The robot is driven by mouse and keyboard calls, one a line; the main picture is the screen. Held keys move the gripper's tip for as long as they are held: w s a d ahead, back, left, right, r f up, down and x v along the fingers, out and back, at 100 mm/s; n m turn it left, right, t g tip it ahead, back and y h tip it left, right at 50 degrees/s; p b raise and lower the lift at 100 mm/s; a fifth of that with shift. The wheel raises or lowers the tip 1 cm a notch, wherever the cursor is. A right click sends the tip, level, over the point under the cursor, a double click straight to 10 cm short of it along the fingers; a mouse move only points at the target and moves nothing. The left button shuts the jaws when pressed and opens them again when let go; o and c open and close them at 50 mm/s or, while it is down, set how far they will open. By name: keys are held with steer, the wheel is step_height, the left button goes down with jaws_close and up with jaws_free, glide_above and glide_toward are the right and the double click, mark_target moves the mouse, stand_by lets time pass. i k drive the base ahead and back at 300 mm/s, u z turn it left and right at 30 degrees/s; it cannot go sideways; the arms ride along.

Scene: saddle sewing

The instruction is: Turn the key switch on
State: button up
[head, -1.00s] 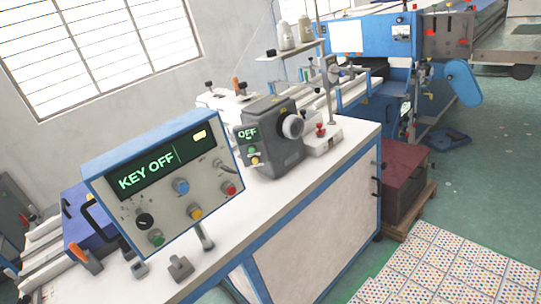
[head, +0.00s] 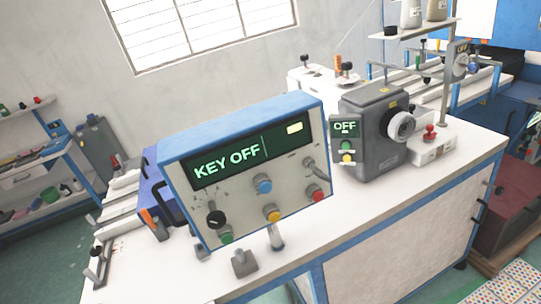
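The control box (head: 245,165) stands on a post on the white table, with a blue top and a grey face. Its dark display (head: 228,160) reads "KEY OFF" in green letters, with a lit yellow patch at the right. Below are a black knob-like switch (head: 215,219), blue (head: 263,184), yellow (head: 272,213), red (head: 319,194) and green (head: 227,237) buttons, and a metal toggle or key-like part (head: 311,164) at the right. I cannot tell which of these is the key switch. My gripper is not in view.
A grey machine (head: 372,135) with a handwheel and a small "OFF" display stands right of the box on the white table (head: 345,212). Thread cones (head: 411,13) sit on a shelf behind. A blue shelf rack (head: 45,165) stands at the left. Open green floor shows at lower left.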

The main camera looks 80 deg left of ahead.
mark_target(309, 163)
steer(key=u, duration=1.8)
steer(key=i, duration=0.55)
steer(key=z, duration=0.05)
steer(key=k, duration=0.55)
steer(key=u, duration=0.15)
